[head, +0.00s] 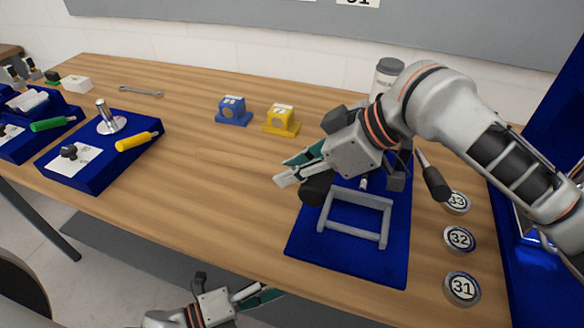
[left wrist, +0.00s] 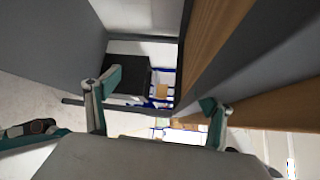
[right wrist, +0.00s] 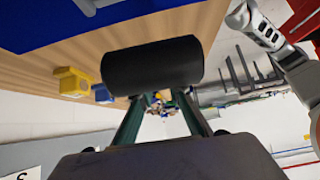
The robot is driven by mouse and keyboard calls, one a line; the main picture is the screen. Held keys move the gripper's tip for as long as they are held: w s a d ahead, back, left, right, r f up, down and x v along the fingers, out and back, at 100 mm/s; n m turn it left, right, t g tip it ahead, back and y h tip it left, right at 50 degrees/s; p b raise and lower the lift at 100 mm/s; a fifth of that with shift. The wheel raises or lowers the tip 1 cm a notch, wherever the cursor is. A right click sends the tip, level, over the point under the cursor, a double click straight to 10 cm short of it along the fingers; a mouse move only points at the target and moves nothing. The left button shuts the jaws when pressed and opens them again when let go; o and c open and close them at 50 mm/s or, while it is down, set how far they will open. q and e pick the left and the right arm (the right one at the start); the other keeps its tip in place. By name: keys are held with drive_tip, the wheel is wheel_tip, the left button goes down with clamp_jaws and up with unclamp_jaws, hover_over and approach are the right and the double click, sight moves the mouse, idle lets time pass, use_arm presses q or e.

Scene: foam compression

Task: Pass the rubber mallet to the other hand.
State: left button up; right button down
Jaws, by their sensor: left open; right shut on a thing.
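The rubber mallet shows as a thick black cylinder, its head (head: 316,189), under my right gripper (head: 290,168). In the right wrist view the mallet's black head (right wrist: 152,66) lies across the view in front of the fingers. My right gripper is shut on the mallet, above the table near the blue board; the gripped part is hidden. My left gripper (head: 264,296) is low at the bottom of the head view, beyond the table's front edge. In the left wrist view its fingers (left wrist: 160,95) are wide apart with nothing between them.
A blue board (head: 390,262) with a grey frame (head: 383,204) lies below my right arm. Round weights, one marked 32 (head: 459,239), stand to its right. Blue (head: 233,111) and yellow (head: 281,121) blocks stand behind. The wooden table (head: 215,180) is clear left of the board.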

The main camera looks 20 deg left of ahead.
use_arm(q)
drive_tip(key=a+f+n+y, duration=0.4)
drive_tip(key=f+n, duration=0.3)
drive_tip(key=n, duration=0.5)
drive_tip(key=s+a+f+n+y, duration=0.1)
drive_tip(key=a+f+n+y, duration=0.3)
drive_tip(key=n, duration=0.9)
wheel_tip(320, 180, down, 3)
drive_tip(key=shift+a+r+g+y, duration=0.15)
drive_tip(key=shift+a+g+y, duration=0.2)
drive_tip(key=shift+y, duration=0.65)
